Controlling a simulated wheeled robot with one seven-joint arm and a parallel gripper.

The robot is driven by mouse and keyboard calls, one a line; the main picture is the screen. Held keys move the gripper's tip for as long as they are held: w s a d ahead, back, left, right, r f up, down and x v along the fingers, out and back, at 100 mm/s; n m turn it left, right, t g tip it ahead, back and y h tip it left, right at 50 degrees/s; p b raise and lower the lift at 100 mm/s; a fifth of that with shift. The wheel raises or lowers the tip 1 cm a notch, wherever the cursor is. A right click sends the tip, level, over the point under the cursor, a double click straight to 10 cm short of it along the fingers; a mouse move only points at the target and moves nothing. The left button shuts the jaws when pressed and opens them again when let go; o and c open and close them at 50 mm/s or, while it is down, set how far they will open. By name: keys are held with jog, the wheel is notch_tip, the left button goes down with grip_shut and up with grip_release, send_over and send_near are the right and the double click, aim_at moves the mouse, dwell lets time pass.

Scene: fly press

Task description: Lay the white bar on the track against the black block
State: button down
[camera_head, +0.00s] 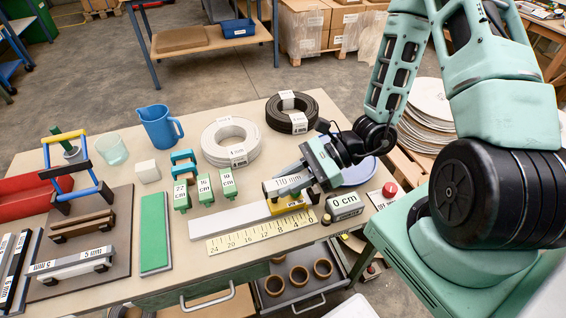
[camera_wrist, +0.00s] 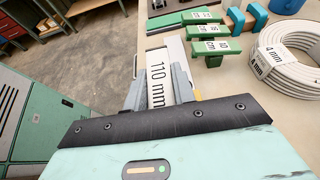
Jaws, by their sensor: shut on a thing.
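The bar lies level between the fingers, above the right part of the track (camera_head: 225,224), a long pale strip on the table. A yellow piece (camera_head: 289,202) is partly hidden under the gripper.
A yellow ruler (camera_head: 262,235) lies along the track's front. Green labelled blocks (camera_head: 205,190) stand behind the track's left part. A green strip (camera_head: 154,232) lies further left. Cable coils (camera_head: 231,140) and a blue jug (camera_head: 158,127) stand behind. A red button (camera_head: 390,188) is at the right.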

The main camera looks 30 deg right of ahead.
jog(key=shift+s+r+p, duration=0.25)
jog(key=shift+s+p, duration=0.45)
jog(key=shift+p, duration=0.15)
jog(key=shift+s+d+f+p, duration=0.15)
jog(key=shift+s+p, duration=0.1)
jog(key=shift+s, duration=0.35)
jog(key=shift+s+a+f+p, duration=0.1)
jog(key=shift+s+p, duration=0.1)
jog(key=shift+s, duration=0.35)
jog(key=w+d+m+t, duration=0.1)
jog(key=w, duration=0.2)
jog(key=w+d+m+t+h, duration=0.1)
jog(key=w+m+t, duration=0.1)
jog(key=w+d+f+m+t+h, duration=0.1)
jog(key=w, duration=0.2)
jog(key=shift+w+f+t, duration=0.1)
jog(key=shift+w+t, duration=0.2)
jog(key=shift+w, duration=0.05)
jog(key=w+d+m+t+h, duration=0.4)
jog(key=w+d+m+h, duration=0.1)
jog(key=w, duration=0.5)
jog(key=shift+d+f+m+t, duration=0.3)
jog(key=shift+d+m, duration=0.2)
jog(key=shift+d, duration=0.65)
